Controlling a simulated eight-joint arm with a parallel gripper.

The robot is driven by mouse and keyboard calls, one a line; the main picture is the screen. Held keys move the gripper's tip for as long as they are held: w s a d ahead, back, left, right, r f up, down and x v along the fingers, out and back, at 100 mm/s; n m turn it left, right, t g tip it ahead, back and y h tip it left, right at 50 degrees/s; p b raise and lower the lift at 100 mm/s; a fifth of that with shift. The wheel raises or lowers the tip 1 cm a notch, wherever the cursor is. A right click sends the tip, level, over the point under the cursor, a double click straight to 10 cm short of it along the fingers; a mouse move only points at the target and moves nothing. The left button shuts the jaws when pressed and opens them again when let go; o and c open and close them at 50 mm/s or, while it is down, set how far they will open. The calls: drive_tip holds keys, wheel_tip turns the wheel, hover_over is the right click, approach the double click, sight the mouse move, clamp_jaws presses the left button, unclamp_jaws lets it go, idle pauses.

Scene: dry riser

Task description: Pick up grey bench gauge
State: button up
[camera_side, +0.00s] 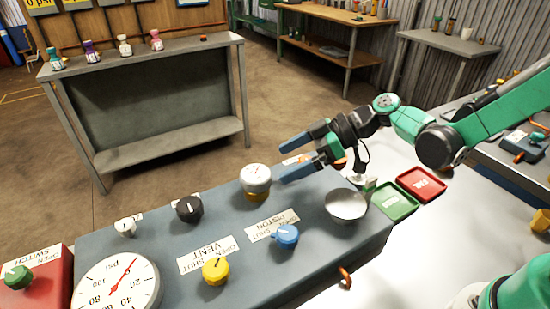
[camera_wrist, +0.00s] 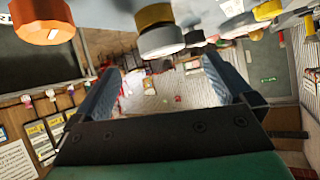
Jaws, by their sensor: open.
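The grey bench gauge (camera_side: 256,174) appears to be the small round silver-grey gauge with a pale dial and a brass-coloured base. It stands upright on the blue-grey bench top. My gripper (camera_side: 297,158) is open, its two blue-grey fingers pointing left, just right of the gauge in the side view and apart from it. In the wrist view the grey gauge (camera_wrist: 161,41) with its yellow base shows at the top, beyond the fingertips. Nothing is between my fingers (camera_wrist: 166,76).
Black (camera_side: 189,208), yellow (camera_side: 215,270) and blue (camera_side: 286,236) knobs rise from the bench near the gauge. A metal bowl (camera_side: 346,204) stands to the right, beside green (camera_side: 393,202) and red (camera_side: 422,183) trays. A large psi dial (camera_side: 117,287) is at front left.

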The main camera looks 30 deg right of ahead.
sight(257, 173)
drive_tip(key=shift+w+a+f+n+y, duration=0.2)
drive_tip(key=shift+a+f+n+y, duration=0.1)
drive_tip(key=shift+n+y, duration=0.2)
drive_tip(key=shift+w+a+f+n+y, duration=0.25)
drive_tip(key=shift+n+y, duration=0.15)
drive_tip(key=shift+n, duration=0.2)
drive_tip(key=shift+x, duration=2.7)
drive_tip(key=c, duration=1.5)
drive_tip(key=shift+r, duration=0.1)
